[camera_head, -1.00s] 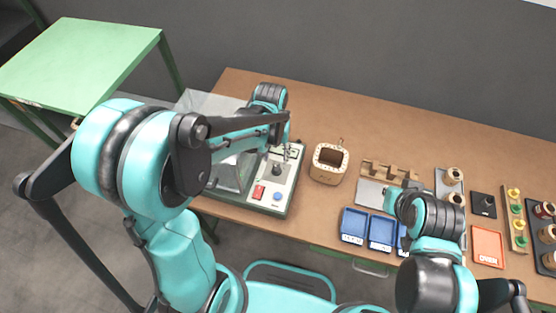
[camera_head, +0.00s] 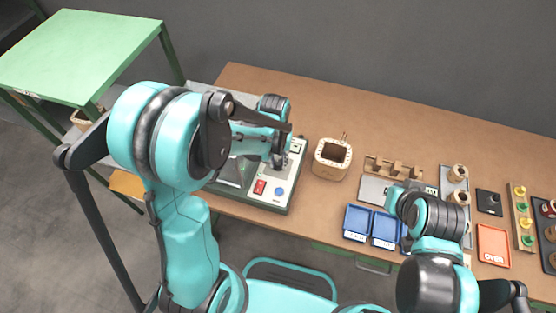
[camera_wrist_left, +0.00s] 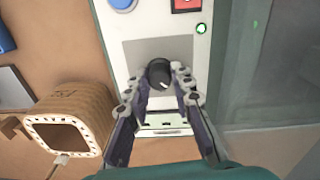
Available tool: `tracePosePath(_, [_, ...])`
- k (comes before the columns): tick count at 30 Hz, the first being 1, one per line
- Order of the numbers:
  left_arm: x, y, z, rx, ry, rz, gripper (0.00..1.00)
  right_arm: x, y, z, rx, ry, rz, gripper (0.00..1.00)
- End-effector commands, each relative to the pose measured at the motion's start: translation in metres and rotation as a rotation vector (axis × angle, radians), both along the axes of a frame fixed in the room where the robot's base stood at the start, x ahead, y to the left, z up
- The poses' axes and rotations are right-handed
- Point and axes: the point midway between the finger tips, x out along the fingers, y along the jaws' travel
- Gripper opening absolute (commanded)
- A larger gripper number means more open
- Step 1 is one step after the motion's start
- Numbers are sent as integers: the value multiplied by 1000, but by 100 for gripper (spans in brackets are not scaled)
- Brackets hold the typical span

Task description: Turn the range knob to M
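The range knob (camera_wrist_left: 159,74) is a small black dial with a white mark, on the pale front panel (camera_wrist_left: 125,57) of the tester. Its mark points down and slightly right in the left wrist view. The range letters cannot be read. My left gripper (camera_wrist_left: 158,86) has its two fingers apart, one on each side of the knob; I cannot tell whether they touch it. In the head view my left wrist covers the knob, and the panel (camera_head: 270,197) shows below it. My right arm hangs over the blue trays; its gripper is hidden.
The panel has a red switch (camera_wrist_left: 186,4), a blue button (camera_wrist_left: 122,3) and a lit green lamp (camera_wrist_left: 201,28). A wooden coil form (camera_head: 331,169) stands right of the tester. Blue trays (camera_head: 356,236), an orange tray (camera_head: 493,258) and spools lie further right. The table's back (camera_head: 400,130) is clear.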

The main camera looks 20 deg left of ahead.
Motion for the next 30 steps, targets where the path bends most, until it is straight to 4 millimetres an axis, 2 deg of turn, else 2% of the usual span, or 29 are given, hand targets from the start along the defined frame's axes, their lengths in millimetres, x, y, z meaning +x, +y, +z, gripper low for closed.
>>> tracePosePath(11, [0,0,-1,0,0,-77,0,0,0,-2,0,0,0,0])
tracePosePath(30, [0,0,-1,0,1,-464,0,0,0,-9,0,0,0,0])
